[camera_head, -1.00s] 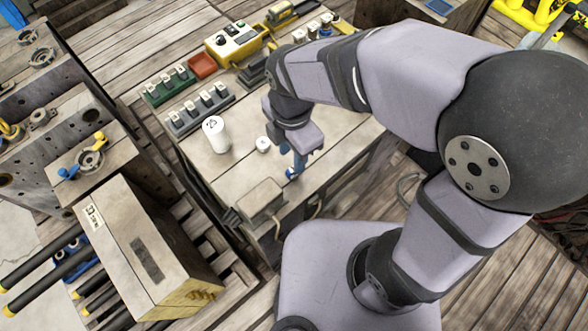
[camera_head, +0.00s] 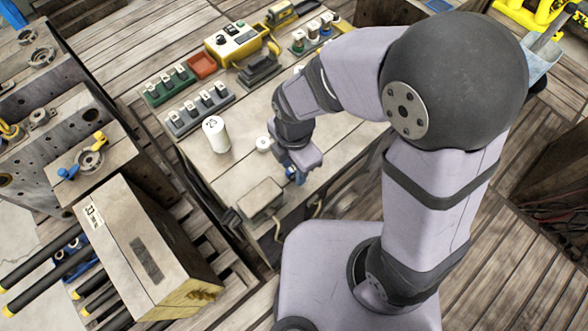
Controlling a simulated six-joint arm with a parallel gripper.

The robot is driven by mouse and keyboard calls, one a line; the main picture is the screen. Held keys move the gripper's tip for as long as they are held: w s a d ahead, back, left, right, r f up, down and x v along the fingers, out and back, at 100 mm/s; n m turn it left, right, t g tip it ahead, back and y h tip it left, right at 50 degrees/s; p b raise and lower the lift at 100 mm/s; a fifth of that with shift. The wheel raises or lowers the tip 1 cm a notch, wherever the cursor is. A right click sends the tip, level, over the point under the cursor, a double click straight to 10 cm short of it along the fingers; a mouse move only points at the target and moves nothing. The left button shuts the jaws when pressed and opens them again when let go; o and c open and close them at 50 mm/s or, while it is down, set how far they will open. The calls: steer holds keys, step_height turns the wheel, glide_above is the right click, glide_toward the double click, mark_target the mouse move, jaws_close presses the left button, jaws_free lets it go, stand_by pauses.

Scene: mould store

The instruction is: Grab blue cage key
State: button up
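My gripper (camera_head: 297,175) points down over the near right part of the work table (camera_head: 240,178). Blue shows at its tip; I cannot tell whether this is the cage key or part of the fingers. My wrist hides much of the fingertips, so I cannot see whether they are open or shut. A small key rack (camera_head: 316,35) with green and blue parts stands at the table's far right end. I cannot clearly make out a blue key in it.
A white cylinder (camera_head: 216,134) and a small white round piece (camera_head: 263,143) stand left of my gripper. A grey box (camera_head: 260,198) sits close by at the front edge. Green (camera_head: 167,85) and grey (camera_head: 199,110) racks line the back left.

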jaws_close()
steer(key=shift+r+p, duration=0.4)
steer(key=shift+r, duration=4.65)
